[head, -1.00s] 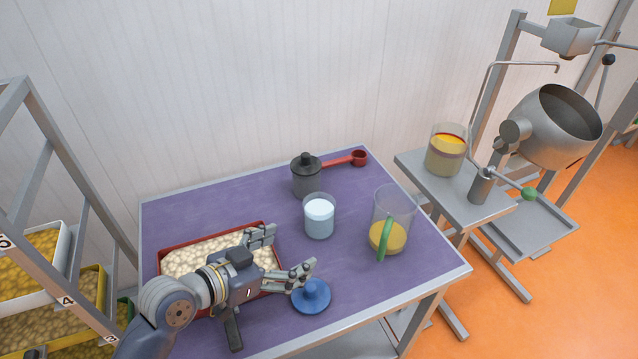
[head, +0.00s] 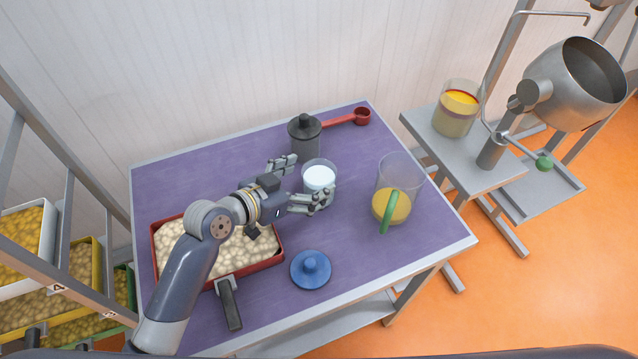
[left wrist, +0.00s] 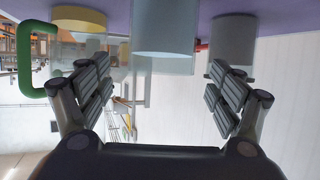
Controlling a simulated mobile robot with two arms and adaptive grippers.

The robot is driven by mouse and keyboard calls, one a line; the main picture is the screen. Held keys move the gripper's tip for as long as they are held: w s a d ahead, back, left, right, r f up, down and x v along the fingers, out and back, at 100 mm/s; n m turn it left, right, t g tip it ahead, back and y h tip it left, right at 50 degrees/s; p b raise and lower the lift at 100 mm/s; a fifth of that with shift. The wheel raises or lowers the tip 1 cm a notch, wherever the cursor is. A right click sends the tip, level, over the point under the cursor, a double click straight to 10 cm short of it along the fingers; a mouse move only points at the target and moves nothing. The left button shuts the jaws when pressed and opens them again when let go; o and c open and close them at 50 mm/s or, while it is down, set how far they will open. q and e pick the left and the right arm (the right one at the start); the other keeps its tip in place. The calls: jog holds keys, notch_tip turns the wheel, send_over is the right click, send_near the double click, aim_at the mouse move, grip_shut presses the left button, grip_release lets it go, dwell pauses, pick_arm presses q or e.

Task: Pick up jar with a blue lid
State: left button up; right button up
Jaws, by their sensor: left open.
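The glass jar (head: 319,177) with pale white-blue content stands upright and uncovered in the middle of the purple table (head: 190,180). The blue lid (head: 311,269) lies apart from it near the front edge. My left gripper (head: 307,182) is open beside the jar, coming from the left, with one finger partly in front of the jar's lower part. In the left wrist view, the picture is upside down. The jar (left wrist: 163,38) shows centred ahead between the spread fingers of the gripper (left wrist: 160,84); whether they touch it I cannot tell. My right gripper is not in view.
A pitcher with a green handle (head: 389,212) stands right. A red-rimmed tray of pale pieces (head: 276,262) lies under my arm. Another jar (head: 455,115) stands on the side table.

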aim_at(329, 170)
pick_arm(q)
jog(key=p+x, duration=0.1)
jog(key=x, duration=0.3)
jog(key=shift+a, duration=0.1)
jog(key=shift+w+d+f, duration=0.15)
jog(key=shift+d+f, duration=0.05)
jog(key=shift+f, duration=0.1)
jog(key=c, duration=1.1)
jog(key=shift+w, duration=0.1)
jog(key=shift+c, duration=0.7)
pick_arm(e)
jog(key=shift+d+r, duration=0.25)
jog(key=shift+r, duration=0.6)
